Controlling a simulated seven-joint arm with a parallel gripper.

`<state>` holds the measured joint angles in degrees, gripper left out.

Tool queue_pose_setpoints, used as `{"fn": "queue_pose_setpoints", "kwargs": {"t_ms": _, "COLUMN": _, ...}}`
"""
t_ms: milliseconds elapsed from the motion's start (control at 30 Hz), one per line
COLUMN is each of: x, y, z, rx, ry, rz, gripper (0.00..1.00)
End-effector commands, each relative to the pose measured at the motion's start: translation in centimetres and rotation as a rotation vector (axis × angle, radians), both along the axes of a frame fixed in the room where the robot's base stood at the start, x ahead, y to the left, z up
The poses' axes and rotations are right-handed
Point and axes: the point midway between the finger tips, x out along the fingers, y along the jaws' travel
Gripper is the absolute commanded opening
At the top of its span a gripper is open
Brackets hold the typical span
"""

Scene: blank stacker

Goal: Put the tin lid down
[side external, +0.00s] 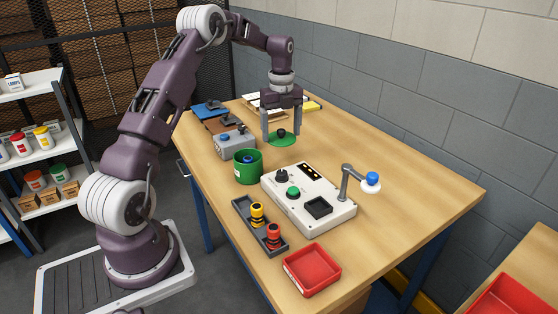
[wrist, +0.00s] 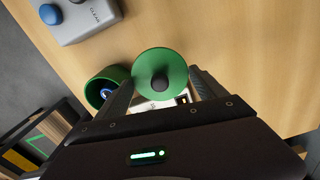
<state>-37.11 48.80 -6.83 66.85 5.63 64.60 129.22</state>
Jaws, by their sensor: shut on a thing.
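The tin lid (side external: 284,142) is a green disc with a dark knob (side external: 281,132) on top. My gripper (side external: 281,136) points down with its fingers around the knob and is shut on the lid. The lid looks level; I cannot tell exactly how far it is above the table. In the wrist view the lid (wrist: 160,62) sits between the fingers. The green tin (side external: 248,172) stands open and upright on the table, in front and left of the lid. A blue-topped thing shows inside it. It also shows in the wrist view (wrist: 94,80), partly hidden by a finger.
A grey box with a blue button (side external: 235,145) stands behind the tin. A dark tray (side external: 259,226) holds yellow and red pieces. A red tray (side external: 312,270) sits nearest.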

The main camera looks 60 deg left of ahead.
Motion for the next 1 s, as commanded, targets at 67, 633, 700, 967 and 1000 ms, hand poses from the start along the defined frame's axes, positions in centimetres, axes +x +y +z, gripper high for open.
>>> {"fn": "queue_pose_setpoints", "kwargs": {"t_ms": 67, "x": -0.1, "y": -0.1, "z": -2.2, "rx": -0.003, "ry": 0.007, "rz": 0.001, "gripper": 0.41}}
{"fn": "queue_pose_setpoints", "kwargs": {"t_ms": 633, "x": 0.0, "y": 0.0, "z": -8.7, "rx": 0.001, "ry": 0.001, "rz": 0.0, "gripper": 0.41}}
{"fn": "queue_pose_setpoints", "kwargs": {"t_ms": 700, "x": 0.0, "y": 0.0, "z": -8.8, "rx": 0.0, "ry": 0.001, "rz": 0.0, "gripper": 0.41}}
{"fn": "queue_pose_setpoints", "kwargs": {"t_ms": 967, "x": -0.1, "y": 0.0, "z": -9.0, "rx": 0.0, "ry": 0.001, "rz": 0.0, "gripper": 1.0}}
{"fn": "queue_pose_setpoints", "kwargs": {"t_ms": 1000, "x": -0.1, "y": 0.0, "z": -9.0, "rx": 0.0, "ry": 0.001, "rz": 0.0, "gripper": 1.0}}
